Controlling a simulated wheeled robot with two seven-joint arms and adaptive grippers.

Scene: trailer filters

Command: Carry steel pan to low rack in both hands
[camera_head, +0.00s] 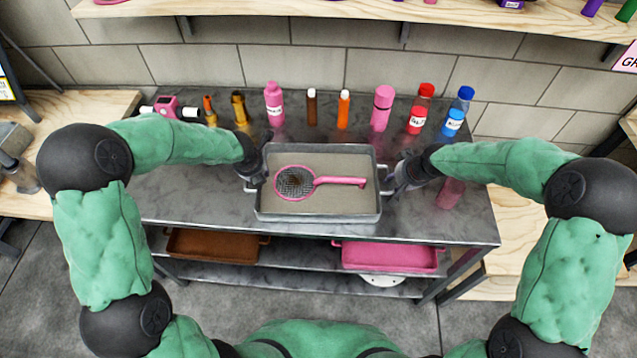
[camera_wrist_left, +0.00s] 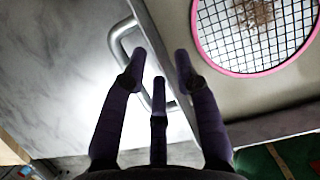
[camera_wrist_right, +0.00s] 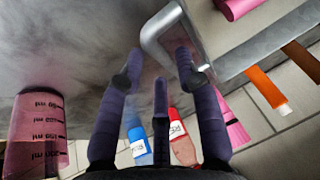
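The steel pan (camera_head: 265,213) sits level on the grey tabletop, with a handle at each short end. A pink-rimmed strainer (camera_head: 300,183) lies inside it; its mesh holds a brown clump. My left gripper (camera_head: 256,176) is at the pan's left handle; the left wrist view shows its open fingers (camera_wrist_left: 158,75) around the handle (camera_wrist_left: 125,45). My right gripper (camera_head: 396,180) is at the right handle; in the right wrist view its fingers (camera_wrist_right: 160,72) are open with the handle (camera_wrist_right: 155,38) near their tips. Contact is unclear. A low shelf (camera_head: 302,257) runs beneath the tabletop.
Several bottles, including a pink one (camera_head: 274,104) and a red one (camera_head: 420,108), line the back. A translucent pink beaker (camera_head: 451,193) stands close to my right gripper. A brown tray (camera_head: 213,246) and a pink tray (camera_head: 390,257) occupy the shelf, with a gap between them.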

